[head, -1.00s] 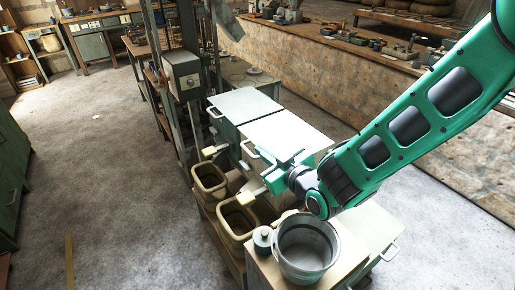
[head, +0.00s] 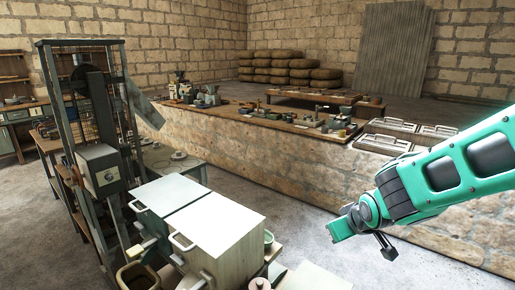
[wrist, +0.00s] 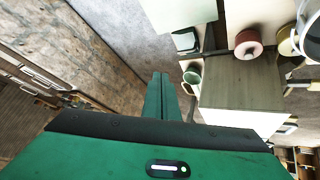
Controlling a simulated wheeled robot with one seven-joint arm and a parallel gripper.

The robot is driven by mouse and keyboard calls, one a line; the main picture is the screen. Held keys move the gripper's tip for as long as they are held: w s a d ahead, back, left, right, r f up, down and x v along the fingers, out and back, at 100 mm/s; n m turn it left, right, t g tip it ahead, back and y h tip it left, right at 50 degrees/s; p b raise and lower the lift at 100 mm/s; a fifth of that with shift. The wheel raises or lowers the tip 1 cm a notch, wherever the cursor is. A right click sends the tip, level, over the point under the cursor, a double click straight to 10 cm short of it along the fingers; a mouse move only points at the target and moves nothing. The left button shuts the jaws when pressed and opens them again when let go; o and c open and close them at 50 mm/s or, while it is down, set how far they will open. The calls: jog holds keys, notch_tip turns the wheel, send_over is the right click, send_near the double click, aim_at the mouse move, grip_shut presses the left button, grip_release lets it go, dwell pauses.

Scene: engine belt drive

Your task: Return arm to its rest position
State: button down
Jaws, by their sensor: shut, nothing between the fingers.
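My green arm reaches in from the right edge of the head view. My gripper (head: 341,229) is at its end, in the air to the right of the white-topped cabinets. In the wrist view my gripper (wrist: 161,84) shows its green fingers together, with nothing between them. It is clear of the surfaces around it.
White-topped cabinets (head: 212,222) stand left of my gripper. A machine with a grey box (head: 101,170) is at the left. A low stone wall (head: 262,155) carries a bench top with tools and trays. A pot with a reddish lid (wrist: 248,45) shows in the wrist view.

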jog(key=s+d+r+m+g+h, duration=0.2)
jog(key=s+d+m+g, duration=0.25)
jog(key=s+d, duration=0.8)
jog(key=s+d+r+m+g+y, duration=0.1)
jog(key=s+d+m, duration=0.1)
jog(key=s, duration=0.6)
jog(key=s+d+r+m+g, duration=0.1)
jog(key=s+d+m+g, duration=0.1)
jog(key=s, duration=0.7)
jog(key=shift+s+d+m+y, duration=0.15)
jog(key=shift+d+m+y, duration=0.25)
jog(key=shift+d+m, duration=0.5)
jog(key=shift+w+f+g, duration=0.2)
jog(key=shift+w+g, duration=0.05)
jog(key=shift+w, duration=0.4)
